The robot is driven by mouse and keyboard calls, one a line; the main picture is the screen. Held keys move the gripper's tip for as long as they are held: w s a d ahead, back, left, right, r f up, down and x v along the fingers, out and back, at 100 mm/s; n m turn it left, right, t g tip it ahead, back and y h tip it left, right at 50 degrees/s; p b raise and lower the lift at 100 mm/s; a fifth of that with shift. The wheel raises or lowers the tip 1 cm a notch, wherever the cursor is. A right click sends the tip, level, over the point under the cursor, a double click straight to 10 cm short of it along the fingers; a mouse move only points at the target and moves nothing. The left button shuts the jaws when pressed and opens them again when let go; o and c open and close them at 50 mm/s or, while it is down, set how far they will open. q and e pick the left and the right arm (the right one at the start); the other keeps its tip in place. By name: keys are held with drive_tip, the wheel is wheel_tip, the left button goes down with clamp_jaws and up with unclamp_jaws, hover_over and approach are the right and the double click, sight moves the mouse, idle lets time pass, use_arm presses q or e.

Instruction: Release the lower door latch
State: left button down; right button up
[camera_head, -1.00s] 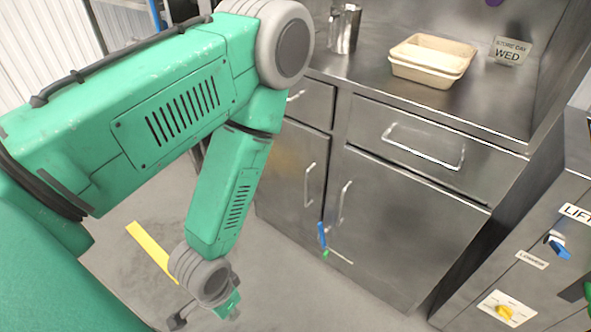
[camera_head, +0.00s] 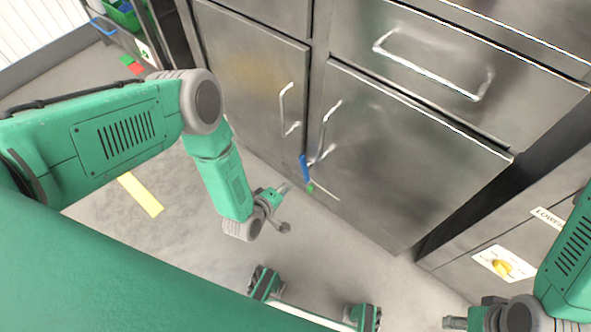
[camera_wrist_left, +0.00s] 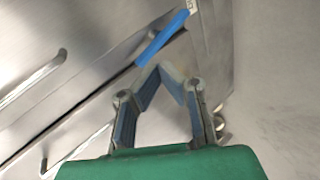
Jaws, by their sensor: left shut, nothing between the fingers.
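A blue latch lever (camera_head: 304,167) with a small green tip sits low on the steel cabinet, where the two lower doors meet. A thin metal bar runs beside it. My left gripper (camera_head: 284,188) is shut and empty, a little left of and below the lever in the head view. In the left wrist view its fingertips (camera_wrist_left: 160,72) meet just short of the blue lever (camera_wrist_left: 163,38), apparently without touching it. My right gripper (camera_head: 452,322) is at the bottom right, away from the latch; its fingers are too small to judge.
The left door (camera_head: 250,85) and right door (camera_head: 395,150) look shut, each with a bar handle. A drawer (camera_head: 450,50) is above. Grey floor is open in front, with a yellow strip (camera_head: 140,194).

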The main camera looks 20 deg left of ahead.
sight(298, 155)
use_arm(q)
drive_tip(key=w+a+f+n+t+b, duration=0.1)
drive_tip(key=w+f+n+t+b, duration=0.1)
drive_tip(key=w, duration=0.2)
drive_tip(key=w+a+f+n+t+y+b, duration=0.1)
drive_tip(key=w+a+f+n+t+b, duration=0.1)
drive_tip(key=w, duration=0.3)
drive_tip(key=w+a+f+n+t+y+b, duration=0.1)
drive_tip(key=w+f+n+b, duration=0.1)
drive_tip(key=w+n+b, duration=0.1)
drive_tip(key=shift+w+a+f+n+t+b, duration=0.1)
drive_tip(key=shift+w+a+n+t+b, duration=0.15)
drive_tip(key=shift+w, duration=0.3)
drive_tip(key=shift+w+a+n+t+b, duration=0.15)
drive_tip(key=shift+w+b, duration=0.15)
drive_tip(key=shift+w, duration=0.2)
drive_tip(key=d, duration=0.1)
drive_tip(key=s+d+r, duration=0.1)
drive_tip(key=d, duration=0.1)
drive_tip(key=shift+s+d+r, duration=0.15)
drive_tip(key=shift+d, duration=0.05)
drive_tip(key=shift+s+d, duration=0.15)
drive_tip(key=shift+d, duration=0.05)
use_arm(e)
wheel_tip(298, 155, down, 9)
drive_tip(key=shift+d, duration=0.2)
